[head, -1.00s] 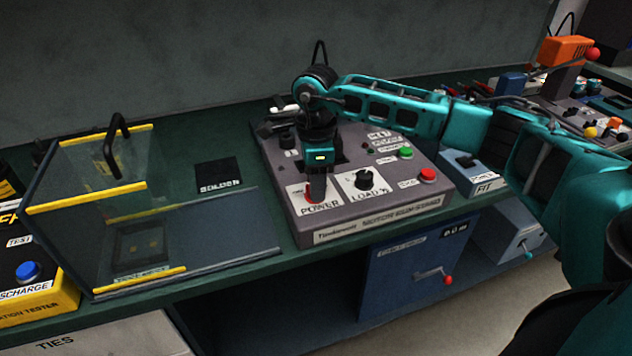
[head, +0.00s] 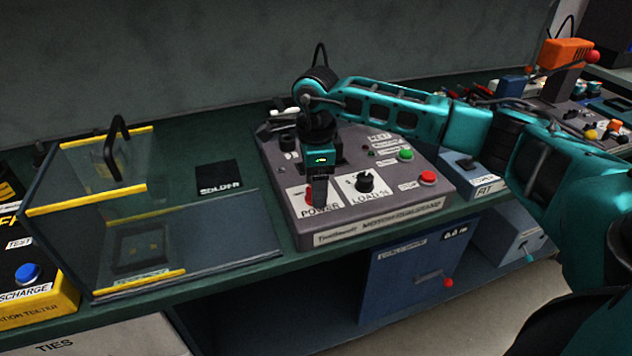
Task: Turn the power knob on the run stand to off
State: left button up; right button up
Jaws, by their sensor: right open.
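The run stand (head: 375,227) is a grey sloped box on the green bench, with labelled controls on its top. Its red power knob (head: 309,197) sits at the front left above the POWER label (head: 318,211) and is partly hidden by my gripper. My right gripper (head: 319,202) points down at the knob, its fingers in front of and beside it. The jaws are open, and I cannot tell whether they touch the knob. The knob's pointer direction is hidden. My left gripper is not in view.
A black load knob (head: 365,181) is just right of the power knob. Red (head: 428,179) and green (head: 405,155) buttons are further right. A clear box with yellow edges (head: 90,205) stands to the left. A black SOLDER pad (head: 219,177) lies between.

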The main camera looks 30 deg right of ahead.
notch_tip(320, 180, up, 13)
jog(key=shift+p, duration=0.3)
dwell(0.7)
